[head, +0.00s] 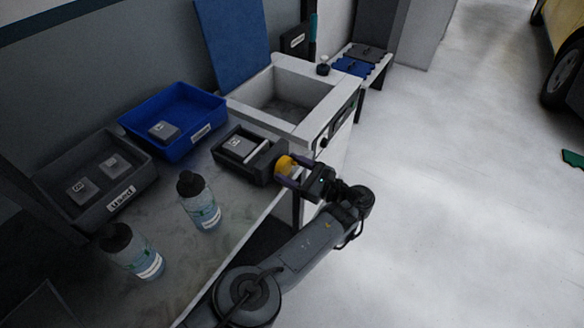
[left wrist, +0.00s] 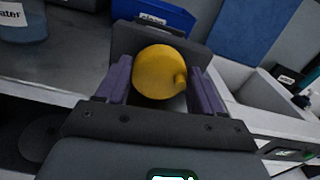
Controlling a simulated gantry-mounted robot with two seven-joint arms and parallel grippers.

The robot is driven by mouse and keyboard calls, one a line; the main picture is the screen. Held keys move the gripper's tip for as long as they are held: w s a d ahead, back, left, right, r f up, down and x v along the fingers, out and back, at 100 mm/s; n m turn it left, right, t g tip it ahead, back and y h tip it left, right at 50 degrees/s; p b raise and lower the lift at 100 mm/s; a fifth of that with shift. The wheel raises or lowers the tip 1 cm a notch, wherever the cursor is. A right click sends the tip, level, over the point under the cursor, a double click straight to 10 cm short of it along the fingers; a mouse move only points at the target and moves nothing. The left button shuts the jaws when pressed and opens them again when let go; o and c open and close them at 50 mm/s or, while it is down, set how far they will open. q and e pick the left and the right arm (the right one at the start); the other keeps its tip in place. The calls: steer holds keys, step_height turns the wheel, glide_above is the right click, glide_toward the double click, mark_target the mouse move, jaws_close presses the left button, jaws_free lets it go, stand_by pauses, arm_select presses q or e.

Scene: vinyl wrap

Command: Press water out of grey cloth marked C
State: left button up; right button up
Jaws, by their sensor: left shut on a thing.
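A dark press-like device (head: 228,160) sits on the bench in front of the sink. A grey square with a small pale label (head: 240,145) lies in it; I cannot surely read the label as C. A round yellow knob (head: 284,165) sticks out of the device's right side. My left gripper (head: 290,173) is shut on this knob. In the left wrist view the yellow knob (left wrist: 160,72) sits between the two purple fingers (left wrist: 160,88), with the dark device behind it. My right gripper is not in view.
A grey bin marked used (head: 135,190) holds two grey cloths (head: 82,190). A blue bin (head: 200,108) behind holds one grey cloth (head: 163,131). Two water bottles (head: 201,205) (head: 132,252) stand at the bench front. The sink (head: 318,92) is behind the device.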

arm_select(q)
steer(key=n+p, duration=0.1)
steer(key=n, duration=0.1)
steer(key=shift+s+r+n, duration=0.1)
steer(key=shift+n, duration=0.3)
steer(key=shift+a+n, duration=0.1)
steer(key=shift+n, duration=1.2)
steer(key=o, duration=1)
steer(key=shift+s, duration=0.1)
